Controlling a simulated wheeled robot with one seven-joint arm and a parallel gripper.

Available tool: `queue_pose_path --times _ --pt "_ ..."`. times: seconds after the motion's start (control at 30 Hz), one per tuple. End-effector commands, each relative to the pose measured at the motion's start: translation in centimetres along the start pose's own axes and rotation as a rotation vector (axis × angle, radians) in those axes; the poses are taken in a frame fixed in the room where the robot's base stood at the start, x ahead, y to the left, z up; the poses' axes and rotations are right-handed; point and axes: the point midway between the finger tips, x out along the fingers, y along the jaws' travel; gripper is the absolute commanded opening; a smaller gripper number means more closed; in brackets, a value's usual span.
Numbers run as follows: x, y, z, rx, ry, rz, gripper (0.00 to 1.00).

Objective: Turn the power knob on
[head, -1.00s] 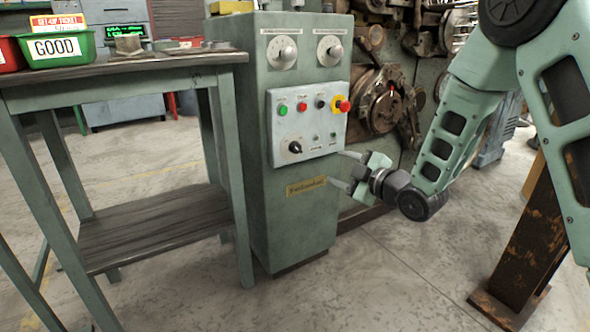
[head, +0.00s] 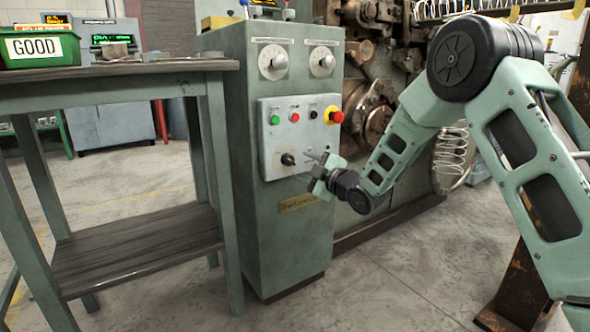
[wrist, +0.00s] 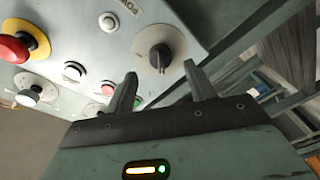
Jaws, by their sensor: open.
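The power knob (head: 288,159) is a black rotary knob low on the pale control panel (head: 278,140) of the green cabinet. In the wrist view the black knob (wrist: 160,55) sits on a round light plate beside a partly visible label starting "POW". My gripper (head: 316,158) is just right of the knob in the head view. In the wrist view my gripper (wrist: 162,74) is open, with one finger on each side below the knob. The knob shows just beyond the fingertips, with nothing between them. I cannot tell whether the fingers touch it.
A red emergency button (head: 336,117) on a yellow plate sits at the panel's upper right. Green (head: 274,119) and red (head: 295,117) buttons are beside it. Two dials (head: 273,66) are above. A workbench (head: 120,75) stands left; coiling machinery (head: 375,115) stands behind my arm.

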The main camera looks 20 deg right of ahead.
Motion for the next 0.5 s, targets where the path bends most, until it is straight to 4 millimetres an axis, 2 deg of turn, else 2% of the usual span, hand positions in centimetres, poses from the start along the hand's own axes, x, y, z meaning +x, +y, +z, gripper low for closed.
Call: queue_pose_path --times 0.03,0.2,0.5 --pt "1.0 -0.3 0.1 -0.001 0.002 0.001 0.55" --pt "3.4 -0.2 0.2 0.000 0.000 0.001 0.55" --pt "4.7 0.0 0.1 0.001 -0.002 -0.001 0.55"
